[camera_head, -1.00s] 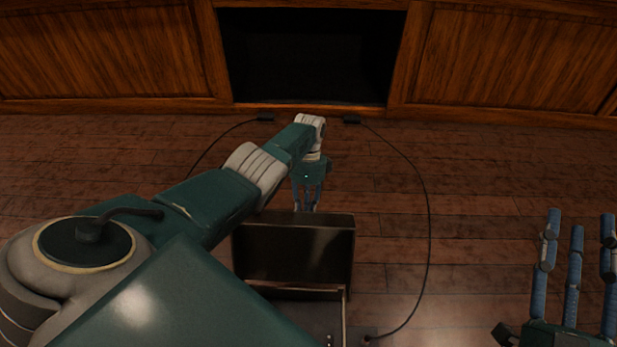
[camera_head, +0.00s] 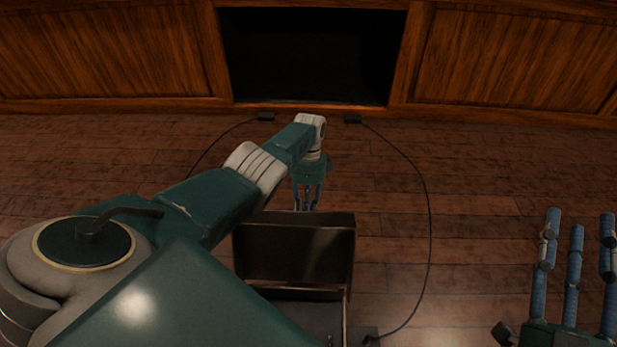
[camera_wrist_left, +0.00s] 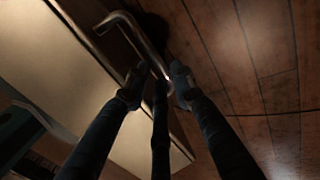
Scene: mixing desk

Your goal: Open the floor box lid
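The floor box (camera_head: 335,318) is at the bottom centre of the head view, partly hidden by my left arm. Its dark lid (camera_head: 293,250) stands raised, with its inner face toward me. My left gripper (camera_head: 307,208) is behind the lid's top edge, its fingertips partly hidden there. My left gripper's fingers (camera_wrist_left: 158,84) are apart, with the handle's near end beside and between the tips. My right gripper (camera_head: 580,230) is open and empty at the lower right.
Two black cables (camera_head: 427,220) run over the wooden floor (camera_head: 490,230) beside the box. A wooden panelled front (camera_head: 510,60) with a dark opening (camera_head: 310,55) stands at the back. The floor right of the box is mostly clear.

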